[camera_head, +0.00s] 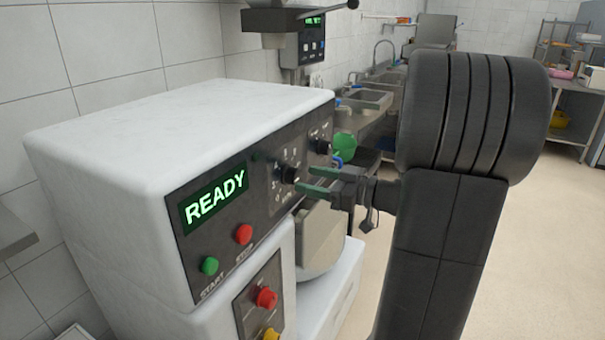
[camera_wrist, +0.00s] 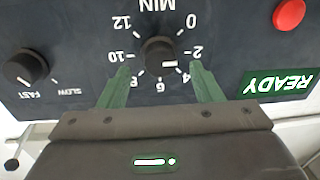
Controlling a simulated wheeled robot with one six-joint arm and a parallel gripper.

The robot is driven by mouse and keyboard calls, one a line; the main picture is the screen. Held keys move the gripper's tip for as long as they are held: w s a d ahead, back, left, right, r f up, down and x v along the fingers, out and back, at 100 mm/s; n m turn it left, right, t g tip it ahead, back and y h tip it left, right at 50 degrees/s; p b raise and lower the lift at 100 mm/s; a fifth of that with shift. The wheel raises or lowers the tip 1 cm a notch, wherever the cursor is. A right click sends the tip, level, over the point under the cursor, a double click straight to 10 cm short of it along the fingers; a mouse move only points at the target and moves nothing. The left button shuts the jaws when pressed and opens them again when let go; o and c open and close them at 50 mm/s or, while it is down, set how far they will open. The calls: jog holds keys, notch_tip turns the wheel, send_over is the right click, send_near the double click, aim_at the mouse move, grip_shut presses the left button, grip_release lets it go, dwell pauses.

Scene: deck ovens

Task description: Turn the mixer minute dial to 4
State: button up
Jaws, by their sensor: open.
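The minute dial (camera_wrist: 160,53) is a black round knob on the mixer's dark panel, under the label MIN. In the upside-down wrist view it sits between the numbers 10 and 2, with 6 below it. A pale mark shows on the knob, but I cannot tell surely which number it points at. The dial also shows in the head view (camera_head: 288,174). My gripper (camera_wrist: 160,68) is open and empty, its green fingers spread on either side of the dial, apart from it in the picture. In the head view my gripper (camera_head: 316,181) is just right of the dial.
The speed knob (camera_wrist: 25,69), marked FAST and SLOW, is left of the dial in the wrist view. The READY display (camera_head: 214,198), red stop button (camera_head: 244,234) and green start button (camera_head: 210,265) are on the same panel. A mixer bowl (camera_head: 320,240) is below my gripper.

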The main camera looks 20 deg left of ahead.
aim_at(292, 176)
jog(key=shift+a, duration=1.5)
jog(key=c, duration=1)
jog(key=shift+f, duration=0.15)
jog(key=shift+f+m+b, duration=0.15)
jog(key=shift+m+b, duration=0.55)
jog(key=shift+b, duration=0.4)
jog(key=m+b, duration=0.2)
jog(key=b, duration=0.1)
jog(key=m+b, duration=0.1)
jog(key=m, duration=0.2)
jog(key=m+b, duration=0.2)
jog(key=m, duration=0.1)
jog(key=shift+t+y, duration=0.3)
jog(key=shift+m, duration=0.3)
